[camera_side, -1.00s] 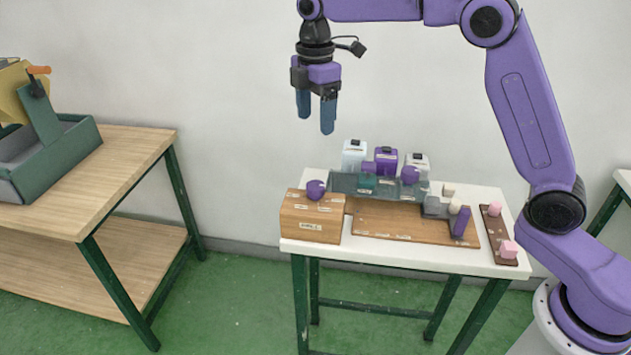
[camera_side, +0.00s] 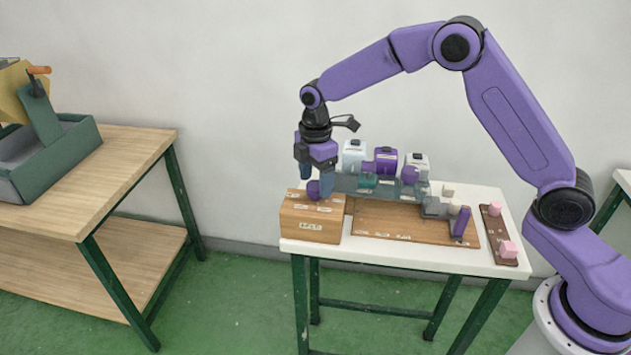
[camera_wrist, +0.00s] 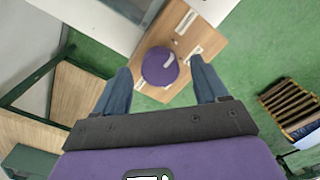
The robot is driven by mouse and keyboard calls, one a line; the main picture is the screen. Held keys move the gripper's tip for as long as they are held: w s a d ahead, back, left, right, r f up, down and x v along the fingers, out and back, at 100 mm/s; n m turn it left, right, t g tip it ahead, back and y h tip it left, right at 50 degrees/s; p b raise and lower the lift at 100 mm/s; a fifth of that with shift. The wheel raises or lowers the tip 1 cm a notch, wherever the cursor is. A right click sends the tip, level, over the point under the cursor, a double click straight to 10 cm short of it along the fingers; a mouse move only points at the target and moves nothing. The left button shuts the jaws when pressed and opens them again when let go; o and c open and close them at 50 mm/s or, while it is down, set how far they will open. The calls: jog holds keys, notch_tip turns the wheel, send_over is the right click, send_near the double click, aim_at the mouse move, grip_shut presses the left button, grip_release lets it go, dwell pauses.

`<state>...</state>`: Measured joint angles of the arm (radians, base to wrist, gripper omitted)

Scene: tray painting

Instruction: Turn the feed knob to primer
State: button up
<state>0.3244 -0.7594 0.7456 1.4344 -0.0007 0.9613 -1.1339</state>
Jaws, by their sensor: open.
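The feed knob is a round purple knob (camera_side: 312,190) on top of a wooden box (camera_side: 311,220) at the left end of the white table. In the wrist view the purple knob (camera_wrist: 160,66) carries a pale mark at its upper right, and pale labels lie around it on the wood; their words are too small to read. My gripper (camera_side: 316,186) is open and pointing down at the knob. In the wrist view its two blue fingers (camera_wrist: 161,82) stand apart to the left and right of the knob. I cannot tell whether either finger touches it.
Right of the box are a grey-green rack (camera_side: 345,184), white and purple containers (camera_side: 386,158), a wooden board (camera_side: 385,222) and a strip with pink blocks (camera_side: 499,232). A wooden bench (camera_side: 95,190) stands at the left.

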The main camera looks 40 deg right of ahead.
jog(key=shift+f, duration=0.6)
jog(key=c, duration=1.1)
jog(key=shift+o, duration=0.2)
jog(key=shift+m, duration=0.3)
jog(key=m, duration=1.1)
